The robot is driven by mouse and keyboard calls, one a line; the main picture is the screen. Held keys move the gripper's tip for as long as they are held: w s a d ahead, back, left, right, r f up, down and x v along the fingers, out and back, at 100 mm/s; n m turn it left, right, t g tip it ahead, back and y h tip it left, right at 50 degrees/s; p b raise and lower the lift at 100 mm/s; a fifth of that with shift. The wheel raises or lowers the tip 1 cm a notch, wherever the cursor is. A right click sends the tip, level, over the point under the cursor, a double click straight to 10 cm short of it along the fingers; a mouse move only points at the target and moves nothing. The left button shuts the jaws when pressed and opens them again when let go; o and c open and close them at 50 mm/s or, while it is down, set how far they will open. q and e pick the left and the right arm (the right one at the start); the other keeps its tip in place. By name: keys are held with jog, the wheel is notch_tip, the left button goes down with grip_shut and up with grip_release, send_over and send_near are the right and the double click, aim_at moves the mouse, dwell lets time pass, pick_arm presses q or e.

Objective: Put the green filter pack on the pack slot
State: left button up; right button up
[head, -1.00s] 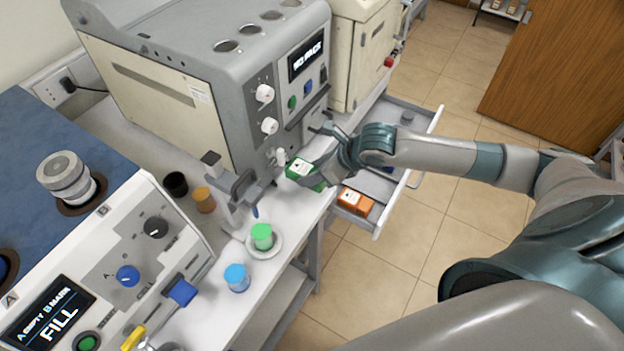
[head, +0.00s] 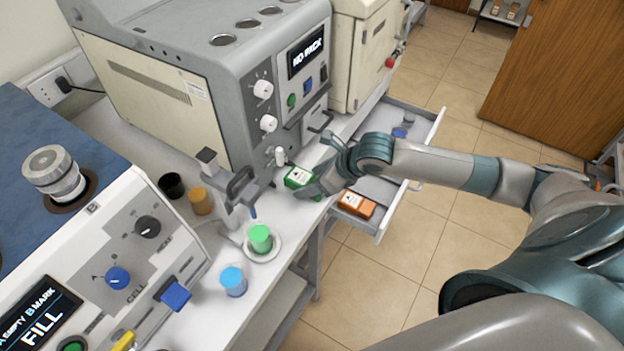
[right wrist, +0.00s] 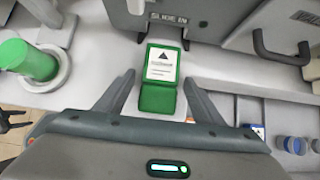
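The green filter pack (head: 299,178) has a white label and lies near the bench's front edge. In the right wrist view the pack (right wrist: 160,80) lies flat in front of the machine, its far end near a dark opening under a "SLIDE IN" label (right wrist: 168,19); I cannot tell if they touch. My right gripper (head: 322,165) is at the pack. In the right wrist view its spread fingers (right wrist: 160,80) are on either side of the pack, with a narrow gap at the left. My left gripper is not in view.
The grey machine (head: 200,60) shows "NO PACK". An open drawer (head: 412,178) below holds orange packs (head: 356,204). A green cup (head: 260,238) on a white dish, a blue cup (head: 233,281) and an amber jar (head: 201,201) stand on the bench.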

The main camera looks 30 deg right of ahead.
jog(key=shift+r, duration=0.2)
jog(key=shift+b+v, duration=0.3)
jog(key=shift+v, duration=0.5)
jog(key=b+v, duration=0.2)
jog(key=v, duration=0.8)
